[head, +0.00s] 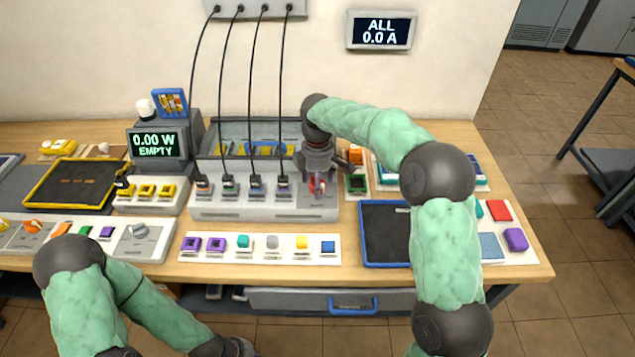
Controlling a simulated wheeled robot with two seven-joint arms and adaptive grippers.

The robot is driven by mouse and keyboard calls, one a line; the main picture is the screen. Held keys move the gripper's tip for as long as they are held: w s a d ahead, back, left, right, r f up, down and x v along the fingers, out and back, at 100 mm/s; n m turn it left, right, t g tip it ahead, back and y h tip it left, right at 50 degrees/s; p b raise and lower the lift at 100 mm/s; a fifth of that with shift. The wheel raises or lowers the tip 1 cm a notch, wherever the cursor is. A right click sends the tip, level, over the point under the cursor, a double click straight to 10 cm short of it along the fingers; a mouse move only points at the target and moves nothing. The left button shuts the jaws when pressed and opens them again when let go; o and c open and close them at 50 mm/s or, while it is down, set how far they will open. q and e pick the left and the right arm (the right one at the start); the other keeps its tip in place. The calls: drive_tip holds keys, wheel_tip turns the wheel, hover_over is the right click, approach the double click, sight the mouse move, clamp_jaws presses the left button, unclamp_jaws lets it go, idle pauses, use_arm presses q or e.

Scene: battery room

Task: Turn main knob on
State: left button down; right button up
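A red knob (318,184) sits at the right end of the grey charging unit (238,208). It is partly hidden by my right gripper (318,179), which points down directly over it. The fingertips are at the knob, but they are too small and overlapped to tell whether they grip it. I cannot read a label for the knob or make out which way it points. My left arm is low at the bottom left, and its fingertips are outside the picture. The wall display (381,31) reads "ALL 0.0 A".
Several black cables hang from the wall box (255,8) to plugs on the charging unit. A meter (158,146) reads "0.00 W EMPTY". A strip of coloured buttons (260,257) lies in front. A blue-rimmed tray (383,265) is to the right. A grey knob (139,230) is at left.

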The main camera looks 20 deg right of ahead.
drive_tip(key=c, duration=1.1)
drive_tip(key=shift+c, duration=0.2)
